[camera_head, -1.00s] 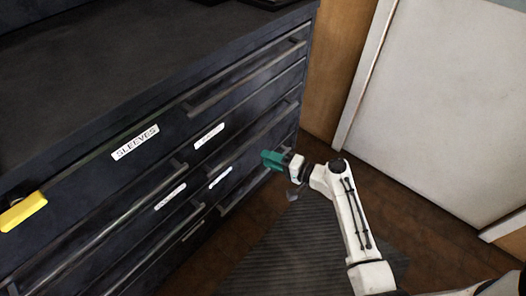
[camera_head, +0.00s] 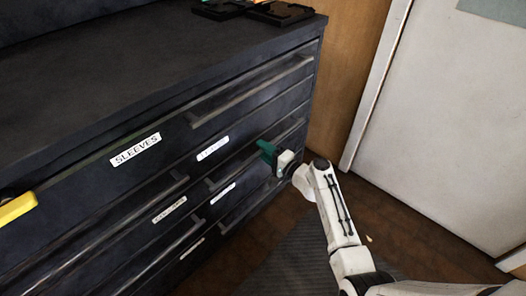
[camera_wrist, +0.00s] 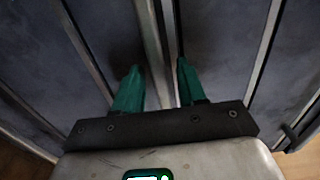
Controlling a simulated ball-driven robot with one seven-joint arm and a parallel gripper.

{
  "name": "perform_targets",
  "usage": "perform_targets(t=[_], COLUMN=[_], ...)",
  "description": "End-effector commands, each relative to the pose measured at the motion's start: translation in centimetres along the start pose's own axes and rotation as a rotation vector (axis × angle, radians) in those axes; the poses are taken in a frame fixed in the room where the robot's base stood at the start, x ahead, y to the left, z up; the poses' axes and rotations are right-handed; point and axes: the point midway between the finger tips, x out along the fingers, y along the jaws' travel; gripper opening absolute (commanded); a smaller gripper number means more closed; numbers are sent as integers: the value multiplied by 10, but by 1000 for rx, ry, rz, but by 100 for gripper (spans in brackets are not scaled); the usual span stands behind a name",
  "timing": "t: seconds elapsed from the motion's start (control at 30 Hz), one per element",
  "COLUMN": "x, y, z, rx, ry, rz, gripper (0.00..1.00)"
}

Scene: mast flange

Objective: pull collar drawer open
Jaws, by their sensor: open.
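The dark cabinet (camera_head: 150,70) holds drawers with long bar handles and white labels. One label reads SLEEVES (camera_head: 135,149); the others are too blurred to read surely, so I cannot tell which is the collar drawer. My gripper (camera_head: 267,151), with teal fingers, is at the second handle down (camera_head: 230,172) on the right side of the cabinet front. In the wrist view the open fingers (camera_wrist: 158,85) stand on either side of a metal bar handle (camera_wrist: 150,35), with gaps showing. The drawers in view look shut.
A yellow object (camera_head: 17,208) sits at the cabinet's left. Black trays (camera_head: 280,13) lie on the cabinet top at the back. A pale door (camera_head: 440,120) stands to the right. A ribbed grey mat (camera_head: 290,262) covers the floor in front.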

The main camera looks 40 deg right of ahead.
Motion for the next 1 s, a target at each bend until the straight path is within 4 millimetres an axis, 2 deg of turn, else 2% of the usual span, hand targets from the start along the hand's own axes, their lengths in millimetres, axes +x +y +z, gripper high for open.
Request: perform_targets(t=[0.37, 0.8, 1.0], x=[6, 6, 6], y=[0, 0, 0], z=[1, 0, 0], rx=[-1, 0, 0], ry=[-1, -1, -1], rz=[0, 1, 1], gripper=[40, 0, 0])
